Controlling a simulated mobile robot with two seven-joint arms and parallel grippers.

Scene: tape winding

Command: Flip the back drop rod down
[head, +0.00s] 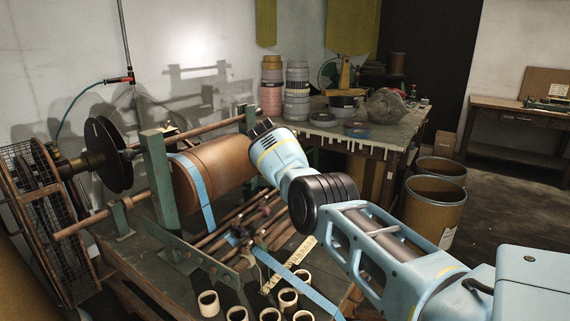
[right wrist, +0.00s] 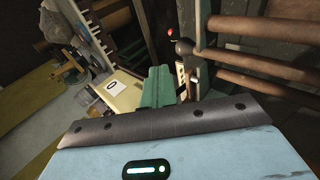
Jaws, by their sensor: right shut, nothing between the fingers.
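The back drop rod is most likely the thin brown rod (head: 205,126) running along the far side of the green winding frame (head: 158,185), behind the big brown roll (head: 215,170). It looks roughly level; its right end is near the far green post. My right gripper (head: 263,127) is beside that post, past the roll's right end, shut with nothing held. Whether it touches the rod cannot be told. In the right wrist view several brown rods (right wrist: 265,57) lie at the right, one with a dark rounded end. Which is the back drop rod is unclear there. My left gripper is out of view.
A blue tape strip (head: 195,190) runs over the roll. Several small white rolls (head: 208,303) stand at the bench front. A caged wheel (head: 40,215) is at left. A table with stacked tape rolls (head: 297,92) is behind, and brown drums (head: 433,205) stand right.

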